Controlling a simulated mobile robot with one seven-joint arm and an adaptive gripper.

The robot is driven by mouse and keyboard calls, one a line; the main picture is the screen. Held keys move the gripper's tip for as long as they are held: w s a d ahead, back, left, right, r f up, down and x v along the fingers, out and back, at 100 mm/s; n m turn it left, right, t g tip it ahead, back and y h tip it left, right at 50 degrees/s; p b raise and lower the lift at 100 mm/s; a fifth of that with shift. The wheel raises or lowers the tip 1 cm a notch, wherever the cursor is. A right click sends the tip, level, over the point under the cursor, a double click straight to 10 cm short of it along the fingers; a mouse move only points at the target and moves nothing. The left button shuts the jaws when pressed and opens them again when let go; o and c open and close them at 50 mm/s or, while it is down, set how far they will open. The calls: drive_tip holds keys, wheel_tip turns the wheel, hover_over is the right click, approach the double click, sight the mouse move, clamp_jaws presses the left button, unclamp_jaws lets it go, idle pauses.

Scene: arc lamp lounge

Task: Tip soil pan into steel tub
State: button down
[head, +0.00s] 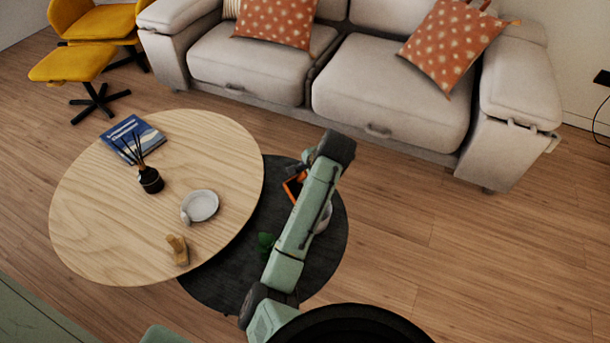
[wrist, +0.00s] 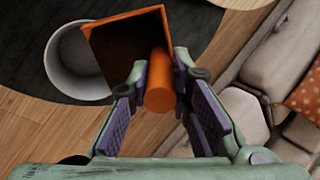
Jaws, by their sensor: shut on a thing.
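The soil pan is an orange, square-sided scoop (wrist: 128,22) with a round orange handle (wrist: 160,95). My gripper (wrist: 161,68) is shut on that handle. The pan's inside looks dark brown; I cannot tell how much soil is in it. The steel tub (wrist: 72,62), round and light grey, lies beyond the pan at left in the wrist view, partly covered by it. In the head view the pan (head: 292,188) shows as an orange bit beside my arm. A sliver of the tub (head: 325,220) shows on the arm's other side, the rest hidden.
The tub stands on a dark round table (head: 222,283), partly under a larger pale wood table (head: 95,235). A green item (head: 265,243) is on the dark top. The wood table holds a book (head: 128,134), reed diffuser (head: 150,180) and white dish (head: 203,205). A sofa (head: 385,105) stands behind.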

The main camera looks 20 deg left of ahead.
drive_tip(key=shift+s+d+r+t+y+b, duration=0.15)
drive_tip(key=shift+s+d+t+y+b, duration=0.25)
drive_tip(key=shift+b, duration=0.85)
drive_tip(key=shift+s+d+r+t+y+b, duration=0.15)
drive_tip(key=shift+d+t+y+b, duration=0.25)
drive_tip(key=shift+y+b, duration=0.55)
drive_tip(key=shift+s+d+r+t+y+b, duration=0.15)
drive_tip(key=shift+s+d+t+y+b, duration=0.35)
drive_tip(key=shift+b, duration=1.65)
drive_tip(key=shift+s+d+r+t+y+b, duration=0.1)
drive_tip(key=shift+s+d+t+y+b, duration=0.4)
drive_tip(key=shift+b, duration=1.65)
drive_tip(key=shift+w+d, duration=0.25)
drive_tip(key=r+g+h+p, duration=0.1)
drive_tip(key=p, duration=0.4)
drive_tip(key=h+p, duration=0.1)
drive_tip(key=p, duration=0.1)
drive_tip(key=g+p, duration=0.1)
drive_tip(key=p, duration=0.2)
drive_tip(key=shift+r+h, duration=0.3)
drive_tip(key=shift+h, duration=0.05)
drive_tip(key=shift+f+p, duration=0.15)
drive_tip(key=shift+p, duration=0.65)
drive_tip(key=shift+g+h, duration=0.3)
